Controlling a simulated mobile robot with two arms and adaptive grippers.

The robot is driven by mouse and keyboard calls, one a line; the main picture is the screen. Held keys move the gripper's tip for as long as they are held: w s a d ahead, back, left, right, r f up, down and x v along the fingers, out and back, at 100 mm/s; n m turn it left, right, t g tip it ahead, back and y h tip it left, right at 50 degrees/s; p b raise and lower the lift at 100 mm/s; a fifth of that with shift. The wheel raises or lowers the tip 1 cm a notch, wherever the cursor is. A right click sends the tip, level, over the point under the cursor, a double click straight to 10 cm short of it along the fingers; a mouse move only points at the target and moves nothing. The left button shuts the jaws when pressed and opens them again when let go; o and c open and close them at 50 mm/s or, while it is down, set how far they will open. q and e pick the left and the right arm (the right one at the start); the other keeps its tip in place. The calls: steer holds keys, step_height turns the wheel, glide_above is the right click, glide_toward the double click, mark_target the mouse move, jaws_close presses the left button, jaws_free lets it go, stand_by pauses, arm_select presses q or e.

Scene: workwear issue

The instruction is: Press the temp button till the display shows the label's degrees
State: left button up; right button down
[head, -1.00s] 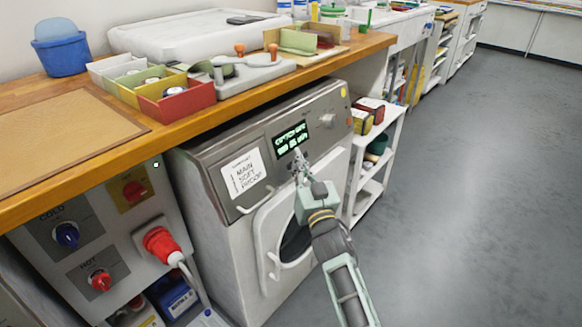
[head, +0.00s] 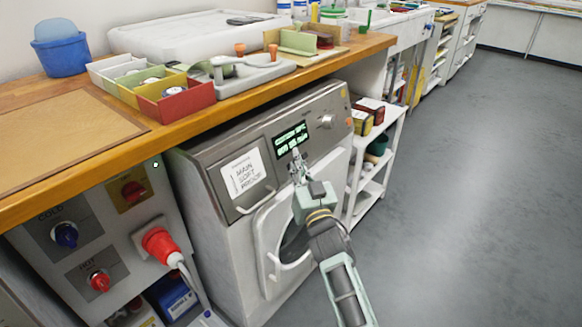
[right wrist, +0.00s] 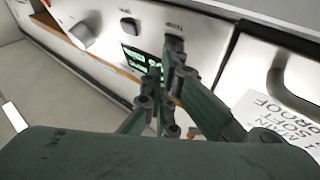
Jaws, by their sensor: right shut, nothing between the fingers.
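The washing machine (head: 225,255) stands under the wooden counter. Its dark display (head: 290,139) shows two lines of green text, too small to read surely; the display is partly hidden by my fingers in the right wrist view (right wrist: 140,60). A white label (head: 243,172) on the panel left of the display reads something like "MAIN SOFT PROOF"; I can make out no degrees on it. My right gripper (head: 296,155) is shut and empty, its tips just below the display. In the right wrist view its fingertips are beside a dark button (right wrist: 174,43); contact is unclear. My left gripper is out of view.
A round knob (head: 327,121) sits on the panel right of the display. The round door (head: 268,245) is below. A wall panel with a red plug (head: 162,243) is at left, a white shelf (head: 378,175) at right. The grey floor at right is clear.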

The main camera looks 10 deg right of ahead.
arm_select(q)
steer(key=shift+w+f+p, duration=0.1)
steer(key=shift+p, duration=0.65)
arm_select(e)
steer(key=shift+s+d+r, duration=0.2)
steer(key=shift+s+d, duration=0.2)
steer(key=shift+s, duration=0.2)
arm_select(q)
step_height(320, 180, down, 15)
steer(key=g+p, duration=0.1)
steer(key=p, duration=0.3)
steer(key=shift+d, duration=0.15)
arm_select(e)
steer(key=shift+s+d+r, duration=0.25)
steer(key=shift+s+d, duration=0.25)
steer(key=shift+s, duration=0.15)
steer(key=shift+s+d+r, duration=0.25)
steer(key=shift+s+d, duration=0.25)
steer(key=shift+s, duration=0.1)
steer(key=shift+s+d+r, duration=0.25)
steer(key=shift+s+d, duration=0.25)
steer(key=shift+s, duration=0.15)
